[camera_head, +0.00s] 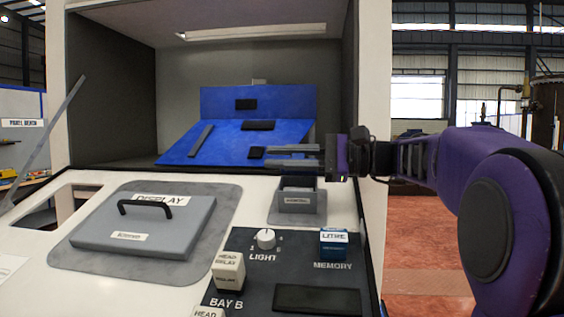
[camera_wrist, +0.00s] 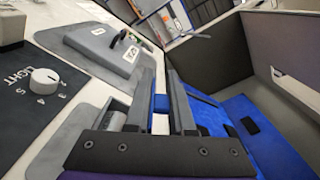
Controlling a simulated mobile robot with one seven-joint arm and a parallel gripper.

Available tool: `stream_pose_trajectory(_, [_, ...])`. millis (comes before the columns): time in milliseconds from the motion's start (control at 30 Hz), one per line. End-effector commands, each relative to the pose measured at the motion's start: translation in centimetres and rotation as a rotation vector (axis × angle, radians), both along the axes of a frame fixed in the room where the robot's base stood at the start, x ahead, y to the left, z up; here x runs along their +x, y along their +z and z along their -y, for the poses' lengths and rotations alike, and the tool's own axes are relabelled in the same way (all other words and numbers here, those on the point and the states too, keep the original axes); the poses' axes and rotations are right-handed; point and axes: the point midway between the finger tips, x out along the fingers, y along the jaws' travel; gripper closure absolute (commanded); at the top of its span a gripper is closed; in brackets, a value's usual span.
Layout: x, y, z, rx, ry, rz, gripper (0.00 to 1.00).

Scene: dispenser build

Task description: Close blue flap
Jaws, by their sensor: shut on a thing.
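The blue flap (camera_head: 225,145) slopes toward me at the mouth of the grey cabinet, in front of an upright blue panel (camera_head: 285,102). Dark blocks and a grey strip (camera_head: 201,140) are on it. In the wrist view the blue flap (camera_wrist: 262,135) shows at the right. My gripper (camera_head: 270,157) reaches in from the right at the flap's lower right edge. In the wrist view my gripper (camera_wrist: 161,92) has its fingers a little apart, with a blue piece (camera_wrist: 160,104) between them. It looks like part of the flap, but the contact is partly hidden.
A grey lid with a black handle (camera_head: 150,228) lies on the white console at left. A small grey holder (camera_head: 298,199) stands below my gripper. The dark panel has a light knob (camera_head: 265,239), a blue memory block (camera_head: 333,243) and a white relay block (camera_head: 228,272).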

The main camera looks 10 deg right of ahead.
Motion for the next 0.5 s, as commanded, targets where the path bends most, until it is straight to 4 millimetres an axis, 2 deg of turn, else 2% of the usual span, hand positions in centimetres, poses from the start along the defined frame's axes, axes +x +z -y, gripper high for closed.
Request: stream_pose_trajectory(500, [-1.2,-1.8,-0.4,-0.138,-0.003,0.422,1.00])
